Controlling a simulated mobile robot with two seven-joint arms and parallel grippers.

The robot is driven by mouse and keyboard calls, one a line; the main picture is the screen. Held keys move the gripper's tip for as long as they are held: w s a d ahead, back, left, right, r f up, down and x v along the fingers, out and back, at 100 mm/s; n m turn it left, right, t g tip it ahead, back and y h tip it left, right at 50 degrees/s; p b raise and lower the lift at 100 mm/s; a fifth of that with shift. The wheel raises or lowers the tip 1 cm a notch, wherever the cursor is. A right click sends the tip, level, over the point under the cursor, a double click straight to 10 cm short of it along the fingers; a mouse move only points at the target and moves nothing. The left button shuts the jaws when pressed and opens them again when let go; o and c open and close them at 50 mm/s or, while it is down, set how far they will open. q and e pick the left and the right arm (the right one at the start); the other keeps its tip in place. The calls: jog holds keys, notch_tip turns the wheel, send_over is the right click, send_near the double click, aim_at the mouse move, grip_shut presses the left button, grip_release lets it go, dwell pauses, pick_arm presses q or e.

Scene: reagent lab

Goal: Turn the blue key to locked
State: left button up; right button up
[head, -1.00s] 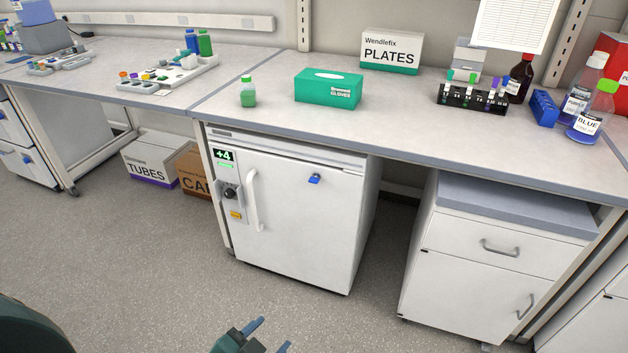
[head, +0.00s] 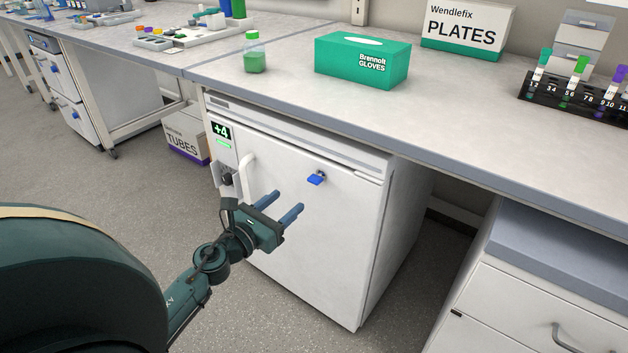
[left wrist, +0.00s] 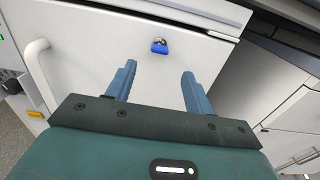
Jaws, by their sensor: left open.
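The blue key (head: 316,179) sits in a lock high on the white door of the small under-bench fridge (head: 305,235). In the left wrist view the blue key (left wrist: 159,47) shows beyond the fingertips, roughly between them. My left gripper (head: 284,203) is open and empty in front of the fridge door, below and left of the key in the head view. Its two blue fingers (left wrist: 158,76) are apart and do not touch the key. My right gripper is not in view.
A white door handle (head: 244,180) and a +4 display panel (head: 221,131) are at the fridge's left side. The bench edge (head: 350,134) overhangs above. A drawer cabinet (head: 520,310) stands right, beyond a gap.

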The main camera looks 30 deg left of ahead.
aim_at(312, 181)
pick_arm(q)
jog(key=w, duration=0.7)
jog(key=w+d, duration=0.1)
jog(key=w, duration=0.2)
jog(key=shift+w, duration=0.2)
jog(key=c, duration=1)
